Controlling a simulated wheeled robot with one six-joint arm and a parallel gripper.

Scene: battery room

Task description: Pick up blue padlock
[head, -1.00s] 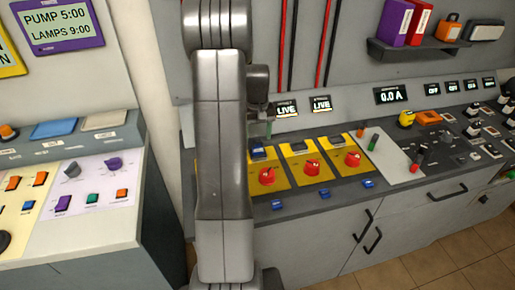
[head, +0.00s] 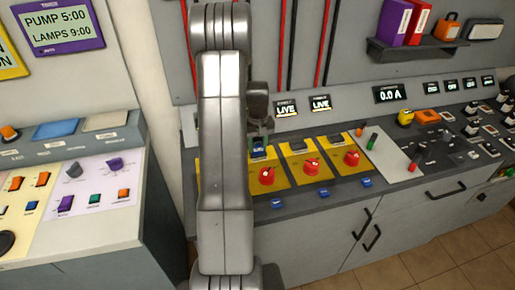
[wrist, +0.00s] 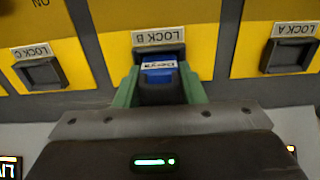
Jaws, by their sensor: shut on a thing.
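A blue padlock (wrist: 158,69) with a white label sits at the dark holder under the LOCK B label in the wrist view. The green fingers of my gripper (wrist: 160,88) are on either side of it, shut on it. In the head view my gripper (head: 261,134) is low over the top of a yellow panel (head: 284,180), partly hidden by my arm. Several small blue pieces lie along the front edge, one of them here (head: 322,195); they are too small to identify.
Dark holders marked LOCK C (wrist: 40,73) and LOCK A (wrist: 287,56) flank the padlock. Red rotary knobs (head: 267,176) stand up from the yellow panels. A pale plate with a green handle (head: 372,140) is to the right, and a shelf (head: 415,50) hangs above.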

